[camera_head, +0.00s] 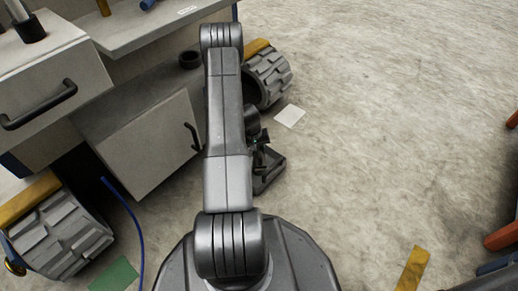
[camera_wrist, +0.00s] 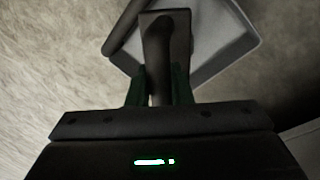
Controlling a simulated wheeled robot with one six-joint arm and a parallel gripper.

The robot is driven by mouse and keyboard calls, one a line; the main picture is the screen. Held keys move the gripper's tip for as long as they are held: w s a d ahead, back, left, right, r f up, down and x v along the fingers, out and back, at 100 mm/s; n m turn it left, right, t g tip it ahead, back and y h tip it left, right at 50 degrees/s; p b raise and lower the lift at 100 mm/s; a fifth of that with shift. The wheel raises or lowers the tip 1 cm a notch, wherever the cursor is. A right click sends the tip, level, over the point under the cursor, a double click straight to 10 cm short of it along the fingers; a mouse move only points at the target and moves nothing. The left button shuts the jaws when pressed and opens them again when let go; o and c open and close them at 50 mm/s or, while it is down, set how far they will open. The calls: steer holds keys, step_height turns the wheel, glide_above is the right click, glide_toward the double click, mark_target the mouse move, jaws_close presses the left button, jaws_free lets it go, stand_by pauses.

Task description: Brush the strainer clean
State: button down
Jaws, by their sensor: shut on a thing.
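In the wrist view, my gripper (camera_wrist: 160,88) is shut, its two dark green fingers on either side of a dark, blocky handle-like thing (camera_wrist: 166,40). It may be the brush, but no bristles show. Behind it is a pale grey, angular thing with a raised rim (camera_wrist: 254,40). I cannot tell whether this is the strainer, or whether the held thing touches it. In the head view, my gripper (camera_head: 264,160) is small and dark, low beside my arm, which partly hides it. No strainer can be made out there.
A grey cabinet (camera_head: 150,150) with an open drawer (camera_head: 50,75) stands at left, under a shelf top (camera_head: 140,22). Chunky grey wheels (camera_head: 270,75) (camera_head: 60,235) sit beside it. A white square (camera_head: 290,116) lies on the floor. The floor at right (camera_head: 400,120) is mostly clear.

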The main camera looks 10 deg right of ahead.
steer(key=shift+f, duration=0.1)
steer(key=shift+w+d, duration=0.15)
steer(key=shift+w, duration=1.2)
steer(key=shift+s, duration=0.1)
steer(key=shift+s+a, duration=0.2)
steer(key=shift+s, duration=1.1)
steer(key=shift+w, duration=0.2)
steer(key=shift+w+d, duration=0.2)
steer(key=shift+w, duration=1.1)
